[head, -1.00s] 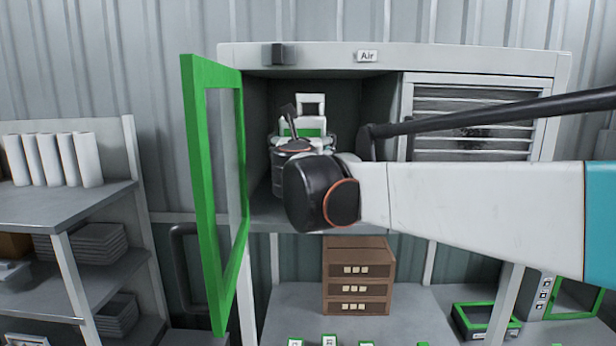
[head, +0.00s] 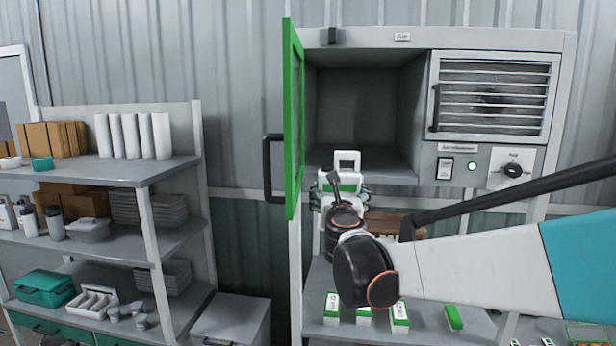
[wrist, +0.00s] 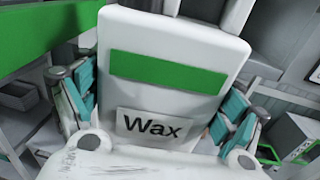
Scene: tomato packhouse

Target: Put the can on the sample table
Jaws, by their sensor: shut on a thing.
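The can is white with a green band and a "Wax" label; it fills the middle of the wrist view (wrist: 165,85). In the head view its top and handle (head: 347,160) show above my wrist. My gripper (wrist: 157,108) is shut on the can, with teal finger pads on both its sides. The gripper also shows in the head view (head: 342,192), partly hidden by my wrist. It holds the can in the air in front of the cabinet's lower edge. I cannot make out which surface is the sample table.
The cabinet (head: 400,178) stands with its compartment empty and its green-framed door (head: 292,120) open, just left of the can. Below is a bench (head: 320,275) with several green-and-white boxes (head: 398,316). A loaded shelf unit (head: 110,175) stands at left, with a grey bin (head: 232,318) beside it.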

